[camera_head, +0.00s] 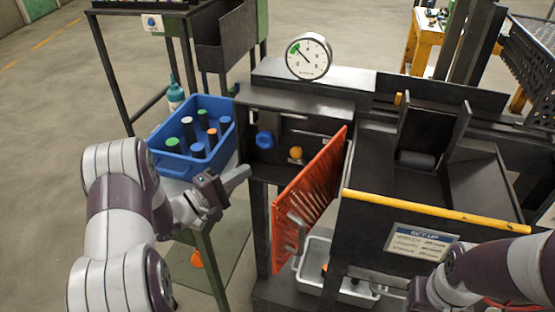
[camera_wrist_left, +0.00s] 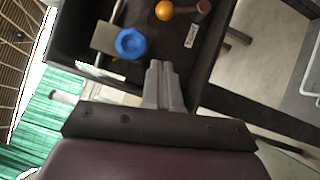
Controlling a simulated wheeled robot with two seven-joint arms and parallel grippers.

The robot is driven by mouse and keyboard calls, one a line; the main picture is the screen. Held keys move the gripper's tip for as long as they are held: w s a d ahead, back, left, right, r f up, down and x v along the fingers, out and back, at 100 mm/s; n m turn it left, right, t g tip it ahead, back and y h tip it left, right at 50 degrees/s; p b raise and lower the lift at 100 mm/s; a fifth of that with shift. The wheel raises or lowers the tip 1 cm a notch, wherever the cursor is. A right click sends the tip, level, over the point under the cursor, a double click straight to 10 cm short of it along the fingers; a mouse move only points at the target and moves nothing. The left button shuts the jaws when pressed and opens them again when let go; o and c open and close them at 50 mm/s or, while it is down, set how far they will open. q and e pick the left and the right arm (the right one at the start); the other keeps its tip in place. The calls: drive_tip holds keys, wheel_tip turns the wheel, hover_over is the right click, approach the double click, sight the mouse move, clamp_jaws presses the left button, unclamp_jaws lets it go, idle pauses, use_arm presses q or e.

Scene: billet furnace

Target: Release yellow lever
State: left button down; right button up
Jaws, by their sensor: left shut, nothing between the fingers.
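A round yellow-orange knob (camera_head: 296,152), which looks like the yellow lever's end, sits on the dark panel of the machine, right of a blue knob (camera_head: 265,139). In the left wrist view the yellow knob (camera_wrist_left: 165,10) is at the top edge and the blue knob (camera_wrist_left: 130,43) is nearer the fingers. My left gripper (camera_head: 246,171) is shut and empty, in front of the panel, below and left of both knobs, touching neither. Its closed fingertips (camera_wrist_left: 158,66) point toward the panel. My right arm enters at the lower right; its fingers do not show clearly.
An orange-red grate (camera_head: 310,195) stands slanted right of the knobs. A blue crate (camera_head: 162,162) with several cylinders is at the left. A yellow bar (camera_head: 440,210) edges the machine. A dial gauge (camera_head: 309,56) stands on top. A grey tray (camera_head: 312,279) lies below.

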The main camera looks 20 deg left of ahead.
use_arm(q)
drive_tip(key=w+d, duration=0.3)
drive_tip(key=w+d+r, duration=0.1)
drive_tip(key=w+d, duration=0.1)
drive_tip(key=d, duration=0.2)
drive_tip(key=shift+w+r+b, duration=0.15)
drive_tip(key=shift+w+b, duration=0.15)
drive_tip(key=shift+w, duration=0.1)
drive_tip(key=shift+d+r, duration=0.1)
drive_tip(key=shift+d, duration=0.25)
